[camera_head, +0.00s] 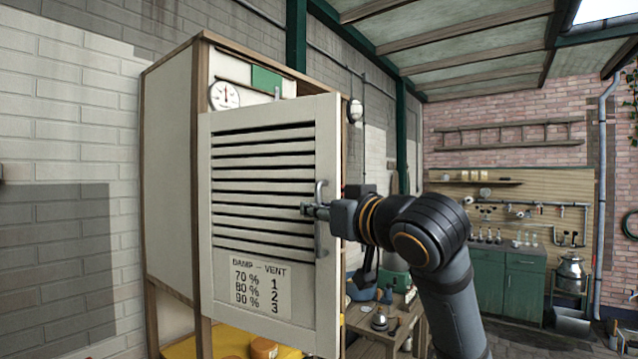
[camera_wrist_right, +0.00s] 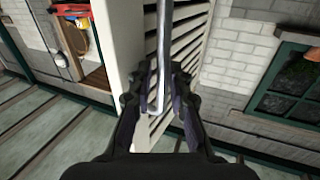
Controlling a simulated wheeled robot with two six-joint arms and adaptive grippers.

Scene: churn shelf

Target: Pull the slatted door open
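The slatted door (camera_head: 262,188) is an off-white panel with dark gaps between its slats and a "DAMP – VENT" label low down. It stands ajar, its right edge swung out from the cabinet (camera_head: 168,180). A grey upright bar handle (camera_head: 321,246) is near that right edge. My right gripper (camera_head: 310,210) reaches it from the right. My left gripper is in neither view.
A small wooden table (camera_head: 385,332) with tools stands behind my right arm. A green bench (camera_head: 508,280) is farther back. The wall is at left.

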